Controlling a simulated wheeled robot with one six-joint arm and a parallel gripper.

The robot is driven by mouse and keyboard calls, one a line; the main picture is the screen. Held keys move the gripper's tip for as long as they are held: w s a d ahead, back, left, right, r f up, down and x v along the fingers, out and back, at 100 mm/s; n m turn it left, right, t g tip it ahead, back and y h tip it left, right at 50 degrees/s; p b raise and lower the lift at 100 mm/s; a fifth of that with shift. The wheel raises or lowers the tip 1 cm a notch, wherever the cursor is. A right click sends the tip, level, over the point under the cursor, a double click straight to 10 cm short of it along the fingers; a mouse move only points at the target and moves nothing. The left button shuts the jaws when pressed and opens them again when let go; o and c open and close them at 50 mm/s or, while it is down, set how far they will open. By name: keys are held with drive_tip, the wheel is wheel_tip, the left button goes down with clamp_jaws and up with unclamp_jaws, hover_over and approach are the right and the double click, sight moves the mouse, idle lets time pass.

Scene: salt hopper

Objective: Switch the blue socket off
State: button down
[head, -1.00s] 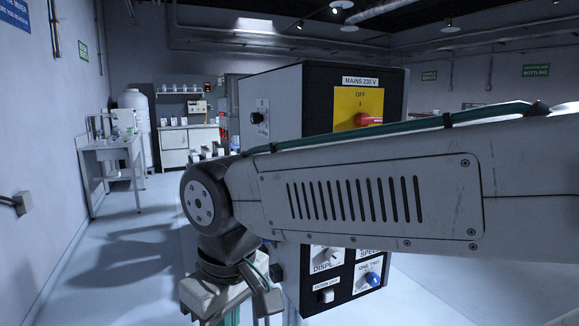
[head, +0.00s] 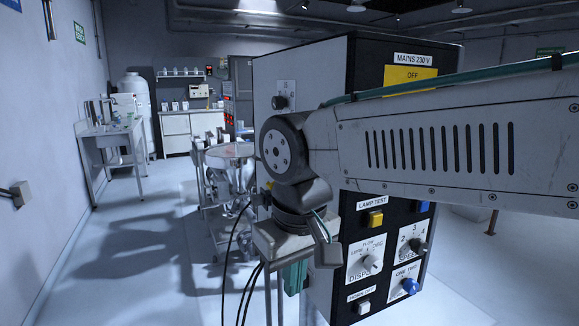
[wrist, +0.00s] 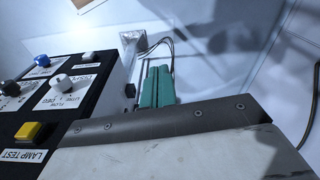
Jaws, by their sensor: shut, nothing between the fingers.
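I cannot make out a blue socket in either view. My gripper (head: 297,284) points down beside the left side of the tall control cabinet (head: 300,75). Its green fingers also show in the wrist view (wrist: 158,80), pressed together with nothing between them. A small dark fitting (wrist: 130,90) sits on the cabinet's side near the fingers in the wrist view; I cannot tell what it is. A pale metal box (wrist: 132,44) with dark cables stands beyond them. My arm hides the middle of the cabinet front and part of its side.
The cabinet front carries a yellow lamp test button (head: 375,218), a blue knob (head: 411,286), a white knob (head: 371,263) and a yellow mains plate (head: 410,75). A metal hopper (head: 232,165) stands behind left. Black cables (head: 240,245) hang there. The left floor is clear.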

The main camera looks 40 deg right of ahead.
drive_tip(key=w+d+r+m+g+h, duration=0.1)
drive_tip(key=w+d+r+m, duration=0.5)
drive_tip(key=w+r+m, duration=0.3)
drive_tip(key=w+d+r+m+g+h, duration=0.1)
drive_tip(key=w+d+r+m, duration=0.6)
drive_tip(key=r, duration=0.7)
drive_tip(key=w+m+h, duration=0.1)
drive_tip(key=w+m, duration=0.1)
drive_tip(key=m, duration=0.1)
drive_tip(key=shift+m, duration=0.3)
drive_tip(key=shift+d, duration=0.1)
drive_tip(key=x, duration=1)
drive_tip(key=shift+w+a+f, duration=0.1)
drive_tip(key=shift+a+f, duration=0.2)
drive_tip(key=shift+f, duration=0.25)
drive_tip(key=shift+w+a+f, duration=0.1)
drive_tip(key=shift+a+f, duration=0.2)
drive_tip(key=shift+f, duration=0.2)
drive_tip(key=shift+a+f, duration=0.3)
drive_tip(key=shift+f, duration=0.35)
drive_tip(key=shift+w+a+f+h, duration=0.1)
drive_tip(key=shift+a+f+h, duration=0.1)
drive_tip(key=shift+h, duration=0.2)
